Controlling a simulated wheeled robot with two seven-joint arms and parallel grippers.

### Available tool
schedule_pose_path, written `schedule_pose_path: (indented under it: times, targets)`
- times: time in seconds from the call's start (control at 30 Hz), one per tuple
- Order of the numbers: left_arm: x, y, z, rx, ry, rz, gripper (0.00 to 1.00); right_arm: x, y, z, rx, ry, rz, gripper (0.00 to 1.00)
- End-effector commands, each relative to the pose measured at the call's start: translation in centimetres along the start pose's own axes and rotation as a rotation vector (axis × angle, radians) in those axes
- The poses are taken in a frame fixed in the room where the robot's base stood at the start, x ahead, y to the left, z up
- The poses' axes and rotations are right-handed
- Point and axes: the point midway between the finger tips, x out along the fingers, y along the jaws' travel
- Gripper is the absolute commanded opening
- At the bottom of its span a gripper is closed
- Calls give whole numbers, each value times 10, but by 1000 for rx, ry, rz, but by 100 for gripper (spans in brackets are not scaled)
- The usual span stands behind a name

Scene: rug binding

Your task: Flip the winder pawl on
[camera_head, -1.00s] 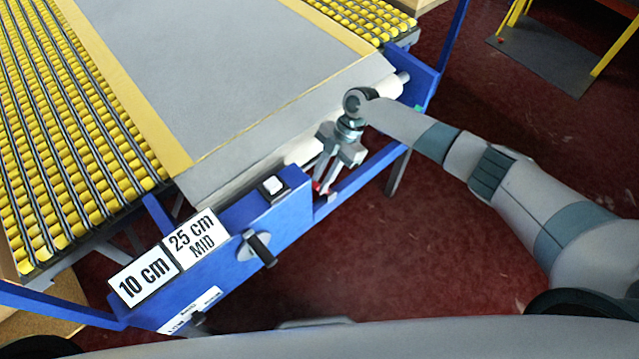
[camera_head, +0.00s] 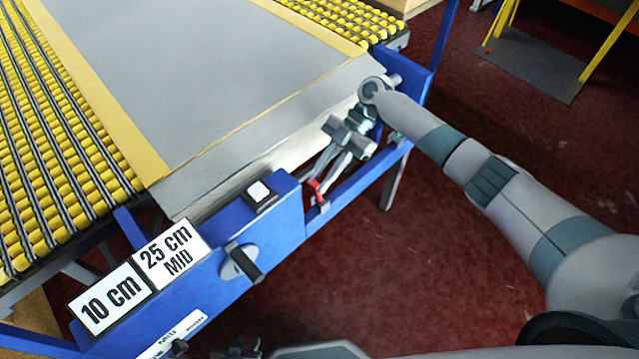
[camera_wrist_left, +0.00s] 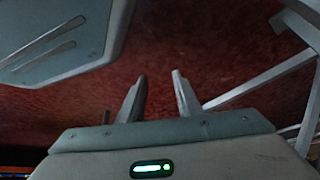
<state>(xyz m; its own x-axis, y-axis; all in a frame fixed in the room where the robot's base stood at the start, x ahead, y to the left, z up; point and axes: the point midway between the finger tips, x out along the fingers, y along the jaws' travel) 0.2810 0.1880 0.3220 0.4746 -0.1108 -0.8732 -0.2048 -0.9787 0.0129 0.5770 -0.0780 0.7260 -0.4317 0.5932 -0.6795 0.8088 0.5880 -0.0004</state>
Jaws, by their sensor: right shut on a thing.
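A small red lever, apparently the winder pawl (camera_head: 317,191), stands at the right end of the blue control box (camera_head: 285,212) in the head view. My right gripper (camera_head: 322,178) reaches down to it from the upper right. Its fingers are shut on the red lever; their tips partly hide it. My left gripper (camera_wrist_left: 159,76) shows in the left wrist view, with its two fingers apart and nothing between them, above the dark red floor.
A grey rug (camera_head: 190,70) lies beyond, beside yellow rollers (camera_head: 50,150). A blue rail (camera_head: 365,172) runs right of the box.

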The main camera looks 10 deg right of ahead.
Motion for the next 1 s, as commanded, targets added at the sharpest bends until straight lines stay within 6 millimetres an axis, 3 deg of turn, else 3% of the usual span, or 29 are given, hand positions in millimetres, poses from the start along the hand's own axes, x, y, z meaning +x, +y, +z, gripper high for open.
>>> schedule_pose_path:
  times: [0.47, 1.0]
  targets:
    - [1, -29, 48, -20, -259, -30, 31, -7, 1, 12, 0, 112, 5, 0]
    - [-37, -26, 6, -19, -272, -30, 31, -15, 1, 16, 0, 183, 5, 0]
